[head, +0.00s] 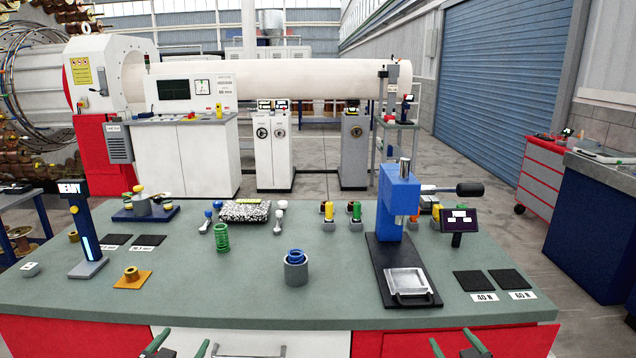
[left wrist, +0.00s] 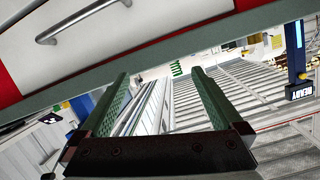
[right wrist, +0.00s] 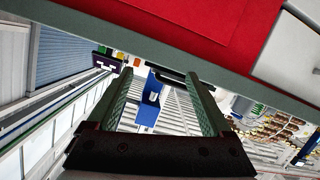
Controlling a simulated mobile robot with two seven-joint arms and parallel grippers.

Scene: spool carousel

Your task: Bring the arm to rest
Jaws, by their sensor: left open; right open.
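My left gripper (head: 178,348) shows at the bottom edge of the head view, in front of the bench's front edge and below its top. In the left wrist view its two green fingers (left wrist: 162,90) are spread with nothing between them. My right gripper (head: 460,346) is also at the bottom edge of the head view, in front of the red drawer front. In the right wrist view its fingers (right wrist: 165,95) are spread and empty. Both grippers are clear of the items on the bench. Most of both arms is out of view.
The green bench top (head: 190,285) holds a blue press (head: 400,195), a green spring (head: 221,238), a grey cup with a blue ring (head: 296,268), an orange pad (head: 133,280), black pads (head: 474,281) and a READY display post (head: 82,230). A drawer handle (head: 248,352) lies between the grippers.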

